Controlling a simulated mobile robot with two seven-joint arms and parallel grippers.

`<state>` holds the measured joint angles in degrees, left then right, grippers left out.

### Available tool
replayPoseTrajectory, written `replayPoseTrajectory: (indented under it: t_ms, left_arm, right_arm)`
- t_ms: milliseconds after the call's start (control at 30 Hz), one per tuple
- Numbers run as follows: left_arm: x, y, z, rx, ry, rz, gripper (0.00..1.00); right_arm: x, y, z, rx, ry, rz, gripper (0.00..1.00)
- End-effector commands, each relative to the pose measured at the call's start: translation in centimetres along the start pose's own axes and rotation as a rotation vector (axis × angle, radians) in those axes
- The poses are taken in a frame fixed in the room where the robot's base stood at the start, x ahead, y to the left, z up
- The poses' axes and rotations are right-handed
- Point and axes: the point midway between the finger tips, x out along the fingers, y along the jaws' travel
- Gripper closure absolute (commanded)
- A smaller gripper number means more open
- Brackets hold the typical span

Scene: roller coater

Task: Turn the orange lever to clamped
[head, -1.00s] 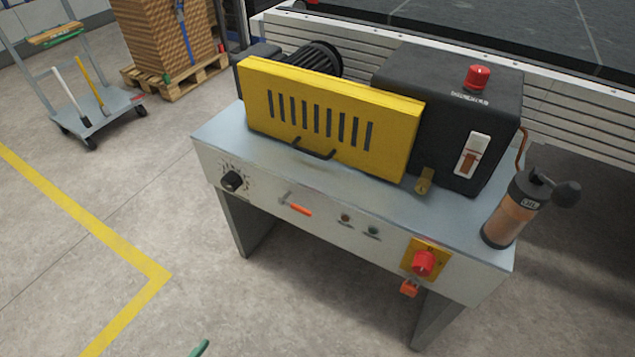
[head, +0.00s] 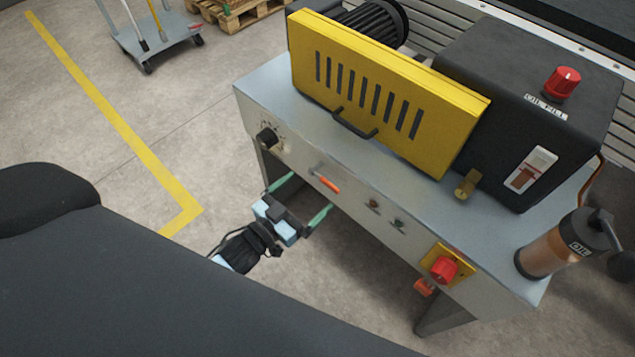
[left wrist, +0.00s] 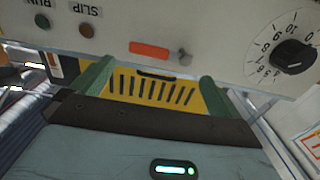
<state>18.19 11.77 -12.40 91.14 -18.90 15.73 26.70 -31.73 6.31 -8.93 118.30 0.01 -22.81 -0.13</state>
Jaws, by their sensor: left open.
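The orange lever (head: 328,184) is on the front panel of the grey machine table, between the black dial and the small indicator lamps. Its grip slants down to the right from a metal pivot in the head view. In the left wrist view the orange lever (left wrist: 149,48) lies nearly level, with its pivot at its right. My left gripper (head: 303,197) is open and empty, with green fingers apart, just in front of and below the lever. In the left wrist view its fingertips (left wrist: 154,72) show on either side below the lever, not touching it. My right gripper is not in view.
The black dial (head: 266,138) is left of the lever. A red knob on a yellow plate (head: 445,268) and an orange padlock-like piece are to the right. A yellow guard (head: 375,90) stands on the table, and an oil can (head: 550,250) is at its right end.

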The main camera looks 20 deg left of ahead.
Motion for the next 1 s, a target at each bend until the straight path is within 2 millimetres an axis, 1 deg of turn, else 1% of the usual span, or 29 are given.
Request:
replayPoseTrajectory:
  t_ms: [33,100,300,433,667,1000]
  left_arm:
    - [0.9,0.0,0.0,0.000,0.002,0.000,0.00]
    - [1.9,0.0,-0.1,0.001,0.002,0.001,0.00]
    - [3.8,0.0,0.0,-0.001,-0.001,0.000,0.00]
    - [4.2,0.0,0.0,0.000,-0.001,0.000,0.00]
    - [4.2,0.0,0.0,0.000,-0.001,0.000,0.00]
    - [4.2,0.0,0.0,0.000,-0.001,0.000,0.44]
  right_arm:
    - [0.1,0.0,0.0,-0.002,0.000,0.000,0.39]
    - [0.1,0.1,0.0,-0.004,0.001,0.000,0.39]
    - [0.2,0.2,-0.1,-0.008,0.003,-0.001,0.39]
    - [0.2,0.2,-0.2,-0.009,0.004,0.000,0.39]
    - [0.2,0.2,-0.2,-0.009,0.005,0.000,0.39]
    - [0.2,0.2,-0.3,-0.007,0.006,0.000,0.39]
